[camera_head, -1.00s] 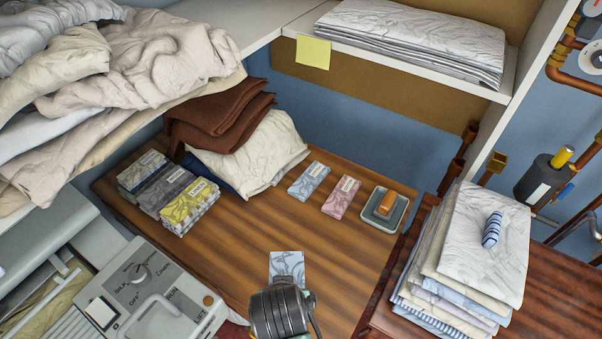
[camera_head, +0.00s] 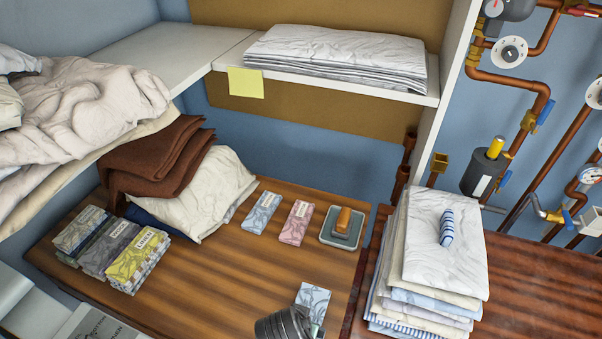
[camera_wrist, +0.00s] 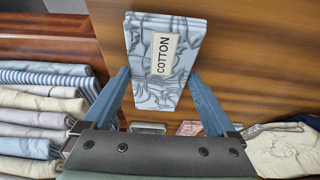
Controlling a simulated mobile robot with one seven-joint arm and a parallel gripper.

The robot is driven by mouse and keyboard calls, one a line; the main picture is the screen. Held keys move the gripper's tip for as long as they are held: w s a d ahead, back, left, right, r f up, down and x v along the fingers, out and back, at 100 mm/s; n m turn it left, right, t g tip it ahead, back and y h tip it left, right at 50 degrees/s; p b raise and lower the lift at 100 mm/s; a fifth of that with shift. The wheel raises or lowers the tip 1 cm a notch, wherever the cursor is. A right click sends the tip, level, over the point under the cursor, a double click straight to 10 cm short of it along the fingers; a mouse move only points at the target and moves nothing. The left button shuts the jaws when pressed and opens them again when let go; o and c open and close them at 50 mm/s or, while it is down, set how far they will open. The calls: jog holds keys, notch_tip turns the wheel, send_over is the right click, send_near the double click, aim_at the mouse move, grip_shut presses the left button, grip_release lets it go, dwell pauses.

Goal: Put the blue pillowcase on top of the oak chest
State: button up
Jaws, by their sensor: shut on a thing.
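My gripper (camera_head: 300,318) is shut on a light blue patterned pillowcase packet (camera_head: 312,296). In the wrist view the packet (camera_wrist: 165,60) is between the two blue fingers (camera_wrist: 160,88), with its COTTON label facing the camera. The oak chest (camera_head: 220,268) is the lighter brown wooden surface in the middle of the head view. The held packet appears over its front right part; its height above the wood is hard to tell. Another light blue packet (camera_head: 263,213) lies on the chest, left of a pink packet (camera_head: 297,222).
Several labelled packets (camera_head: 115,245) are piled at the chest's left. A cream pillow (camera_head: 200,200) and brown cloths (camera_head: 155,165) lie behind. A tall linen stack (camera_head: 445,245) stands on a darker chest (camera_head: 530,290). The front middle is bare.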

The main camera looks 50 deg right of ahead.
jog(key=shift+f, duration=0.4)
jog(key=shift+f, duration=0.15)
jog(key=o, duration=1)
jog(key=p+v, duration=0.1)
jog(key=v, duration=1.1)
jog(key=shift+a, duration=0.1)
